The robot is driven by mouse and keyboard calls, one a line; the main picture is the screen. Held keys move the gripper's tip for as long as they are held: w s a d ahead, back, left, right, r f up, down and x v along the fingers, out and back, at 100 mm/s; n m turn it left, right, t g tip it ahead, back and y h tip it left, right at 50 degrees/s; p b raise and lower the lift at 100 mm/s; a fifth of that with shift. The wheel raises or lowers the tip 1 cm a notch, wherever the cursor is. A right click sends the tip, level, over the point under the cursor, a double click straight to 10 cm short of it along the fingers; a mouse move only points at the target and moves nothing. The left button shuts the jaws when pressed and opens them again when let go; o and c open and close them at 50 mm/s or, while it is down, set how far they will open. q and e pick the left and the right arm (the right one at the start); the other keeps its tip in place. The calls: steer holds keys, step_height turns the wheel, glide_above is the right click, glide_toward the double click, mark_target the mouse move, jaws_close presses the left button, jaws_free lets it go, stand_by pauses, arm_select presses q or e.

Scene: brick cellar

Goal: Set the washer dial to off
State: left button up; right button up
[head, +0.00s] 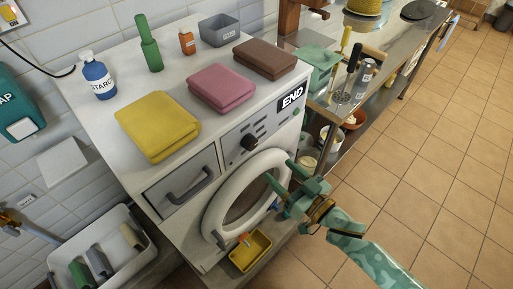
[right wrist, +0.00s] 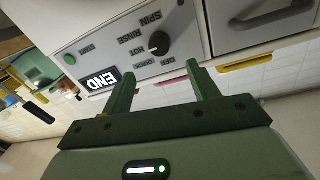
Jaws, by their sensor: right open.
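The white washer (head: 225,150) has a black round dial (head: 250,142) on its front panel, right of the drawer. In the right wrist view, turned over, the dial (right wrist: 159,45) sits among printed labels, with SPIN, RINSE and HOT legible. I cannot tell surely which label its pointer marks. A display (head: 291,97) beside it reads END. My right gripper (head: 281,172) is open and empty in front of the round door, below the dial. In the right wrist view its fingers (right wrist: 160,70) point toward the panel, apart from the dial.
Folded yellow (head: 157,125), pink (head: 221,89) and brown (head: 265,59) cloths lie on the washer top. A drawer handle (head: 189,185) sticks out left of the door. A metal bench (head: 375,75) stands at the right. The tiled floor (head: 430,150) is clear.

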mark_target(253, 146)
steer(key=b+x, duration=0.1)
steer(key=x, duration=1)
steer(key=shift+d, duration=0.1)
steer(key=c, duration=1)
